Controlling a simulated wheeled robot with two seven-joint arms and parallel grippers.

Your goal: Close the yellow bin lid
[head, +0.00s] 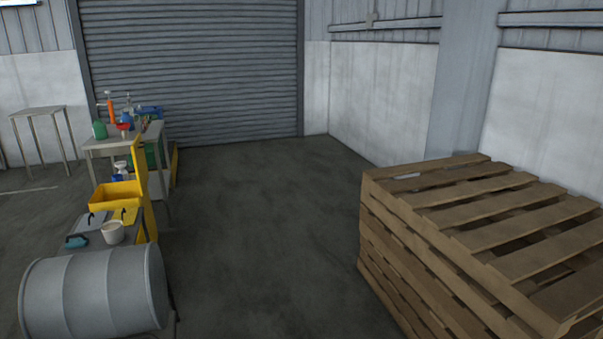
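A yellow open-topped bin (115,197) stands at the left, by a low grey table. Its inside shows from above. A tall, narrow yellow panel (145,185) rises upright along the bin's right side; it may be the raised lid, but I cannot tell how it joins the bin. Neither of my grippers is in view.
A grey drum (95,292) lies on its side at the lower left. A white cup (113,232) stands on the low table. Bottles crowd a bench (103,143) behind. Stacked wooden pallets (480,205) fill the right. The floor (260,220) between is clear, up to a shutter (195,70).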

